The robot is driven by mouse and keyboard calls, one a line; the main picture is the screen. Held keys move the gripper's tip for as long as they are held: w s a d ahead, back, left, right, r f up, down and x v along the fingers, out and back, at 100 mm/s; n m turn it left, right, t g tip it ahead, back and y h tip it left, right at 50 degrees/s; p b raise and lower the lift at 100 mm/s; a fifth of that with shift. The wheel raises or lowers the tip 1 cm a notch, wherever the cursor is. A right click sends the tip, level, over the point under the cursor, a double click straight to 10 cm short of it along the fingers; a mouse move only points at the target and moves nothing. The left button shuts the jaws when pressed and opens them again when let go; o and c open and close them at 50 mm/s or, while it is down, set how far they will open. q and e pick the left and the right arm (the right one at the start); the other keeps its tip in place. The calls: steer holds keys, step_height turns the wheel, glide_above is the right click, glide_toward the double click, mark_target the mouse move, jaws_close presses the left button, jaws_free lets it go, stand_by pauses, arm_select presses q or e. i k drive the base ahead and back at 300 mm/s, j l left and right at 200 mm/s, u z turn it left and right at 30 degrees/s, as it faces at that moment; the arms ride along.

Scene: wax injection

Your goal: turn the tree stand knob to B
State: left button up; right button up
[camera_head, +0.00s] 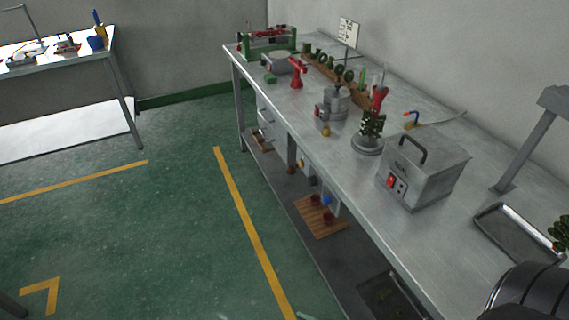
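The tree stand (366,146) is a round grey base on the long metal workbench, left of a grey metal box. A dark green wax tree (372,126) stands upright on it. The stand's knob and its letter marks are too small to make out. Neither gripper shows in the head view. A dark ribbed part at the lower right corner looks like part of my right arm, but no fingers show on it.
The grey box (425,168) with a handle and red switch stands beside the tree stand. A small wax pot (336,102), red tools and a metal tray (516,236) share the bench (300,118). The green floor (160,235) in front is clear.

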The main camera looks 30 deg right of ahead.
mark_target(312, 180)
steer(key=i+z, duration=0.15)
steer(key=i, duration=0.3)
steer(key=i+j+z, duration=0.15)
steer(key=i, duration=0.3)
steer(key=i+j+z, duration=0.1)
steer(key=i, duration=0.3)
steer(key=i+j+z, duration=0.1)
steer(key=i+z, duration=0.15)
steer(key=z, duration=0.15)
steer(key=i+j+z, duration=0.2)
steer(key=z, duration=0.25)
steer(key=i+j+z, duration=0.25)
steer(key=z, duration=0.15)
steer(key=i+j+z, duration=0.15)
steer(key=j+z, duration=0.25)
steer(key=i+j+z, duration=0.1)
steer(key=j+z, duration=0.15)
steer(key=z, duration=0.15)
steer(key=j+z, duration=0.45)
steer(key=j, duration=0.15)
steer(key=j+z, duration=0.4)
steer(key=j, duration=0.25)
